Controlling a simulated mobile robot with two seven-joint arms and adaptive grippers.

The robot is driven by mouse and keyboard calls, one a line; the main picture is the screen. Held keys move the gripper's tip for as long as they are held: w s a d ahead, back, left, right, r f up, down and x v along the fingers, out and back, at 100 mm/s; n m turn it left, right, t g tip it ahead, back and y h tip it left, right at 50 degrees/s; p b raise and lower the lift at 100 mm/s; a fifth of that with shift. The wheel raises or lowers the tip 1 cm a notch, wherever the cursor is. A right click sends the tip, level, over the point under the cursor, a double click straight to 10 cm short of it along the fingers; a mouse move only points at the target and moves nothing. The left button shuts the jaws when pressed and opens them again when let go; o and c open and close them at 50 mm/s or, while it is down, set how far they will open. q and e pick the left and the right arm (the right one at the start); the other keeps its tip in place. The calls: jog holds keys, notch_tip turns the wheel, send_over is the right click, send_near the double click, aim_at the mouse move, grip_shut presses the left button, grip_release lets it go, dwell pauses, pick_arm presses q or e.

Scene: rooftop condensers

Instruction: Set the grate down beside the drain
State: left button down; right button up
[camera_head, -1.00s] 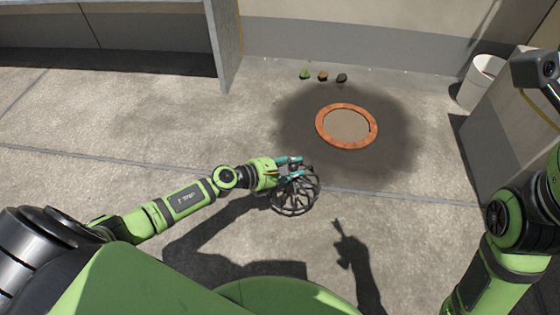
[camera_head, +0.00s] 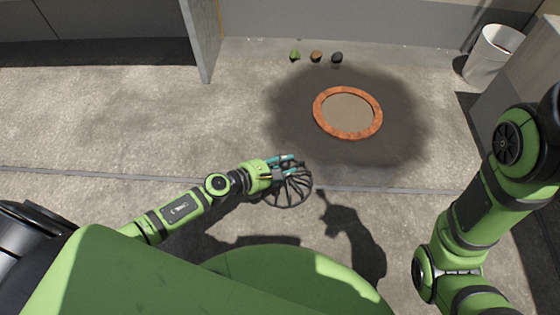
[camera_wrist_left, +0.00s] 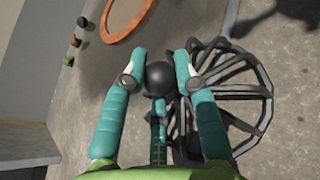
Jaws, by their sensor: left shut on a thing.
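The grate (camera_head: 291,189) is a dark, round, domed cage of curved bars. My left gripper (camera_head: 290,166) is shut on it, and the wrist view shows the teal fingers (camera_wrist_left: 157,75) on either side of its dark round knob, with the bars of the grate (camera_wrist_left: 238,85) spreading to the right. The drain (camera_head: 348,112) is a round opening with an orange-brown rim, set in a dark damp patch of floor, up and to the right of the grate. Part of its rim (camera_wrist_left: 128,14) shows at the top of the wrist view. My right gripper is out of the picture; only the right arm shows.
Three small lumps, green (camera_head: 295,55), brown (camera_head: 316,56) and dark (camera_head: 337,57), lie beyond the drain. A white bin (camera_head: 488,54) stands at the far right. A grey upright panel (camera_head: 203,40) stands at upper left. The concrete around the drain is clear.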

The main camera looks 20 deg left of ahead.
pick_arm(q)
jog(key=shift+r, duration=0.2)
jog(key=shift+f, duration=0.1)
jog(key=c, duration=1)
grip_release()
jog(key=shift+f, duration=0.1)
jog(key=shift+o, duration=0.2)
